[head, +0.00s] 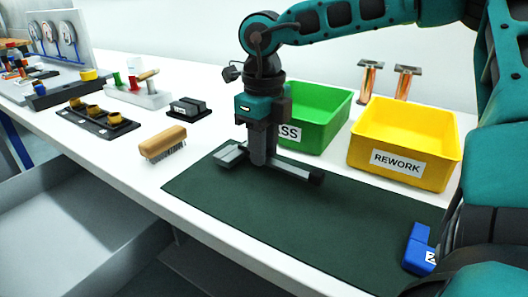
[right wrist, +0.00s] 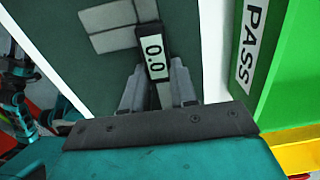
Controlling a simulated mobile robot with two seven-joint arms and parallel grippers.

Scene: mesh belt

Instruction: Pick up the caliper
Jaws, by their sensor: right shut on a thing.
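The caliper has flat grey jaws (head: 232,156) at its left end and a dark bar (head: 304,174) reaching right. It is low over the dark green mat (head: 220,198); I cannot tell whether it touches it. My right gripper (head: 262,158) points down and is shut on the caliper's middle. The gripper hides part of the caliper's body. My left gripper is not in view.
A green PASS bin (head: 325,125) stands just behind the gripper, and a yellow REWORK bin (head: 405,140) is to its right. A wooden brush (head: 163,143) lies left of the mat. A blue labelled object (head: 418,248) is at the mat's right. The mat's front is clear.

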